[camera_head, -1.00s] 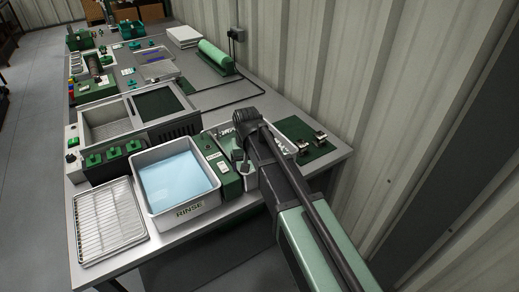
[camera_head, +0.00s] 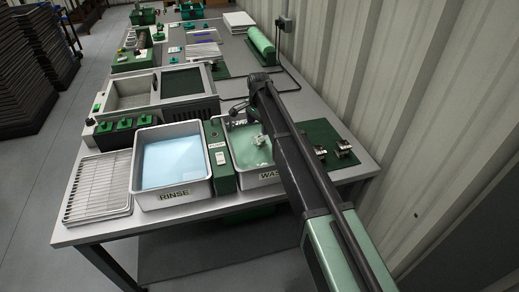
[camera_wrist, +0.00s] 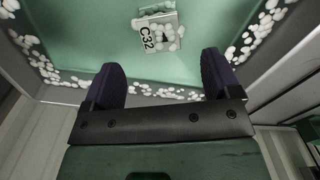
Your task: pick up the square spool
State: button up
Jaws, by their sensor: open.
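A small boxy metal piece (camera_wrist: 160,32) with a C32 label lies in the green liquid of the wash tub (camera_head: 256,177), partly covered by white foam. I cannot confirm that it is the square spool. In the head view the piece (camera_head: 262,141) shows beside my arm. My gripper (camera_wrist: 160,72) is open and empty, its two dark fingers apart, with the piece ahead of the gap in the wrist view. In the head view, its end is over the tub's back part, largely hidden by my arm.
Two metal pieces (camera_head: 343,147) sit on a green mat (camera_head: 322,133) right of the tub. The rinse tub (camera_head: 173,195), a green switch box (camera_head: 220,160) and a wire rack (camera_head: 97,186) stand to the left. A corrugated wall (camera_head: 410,90) bounds the right.

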aim_at(259, 139)
notch_tip(259, 139, down, 9)
jog(key=b, duration=0.6)
jog(key=shift+r+b, duration=0.2)
jog(key=shift+b, duration=0.2)
jog(key=shift+r, duration=0.25)
jog(key=shift+c, duration=0.2)
jog(key=c, duration=1.2)
jog(key=shift+r+p, duration=0.1)
jog(key=shift+p, duration=0.2)
notch_tip(259, 139, up, 20)
jog(key=p, duration=1.9)
jog(key=shift+p, duration=0.4)
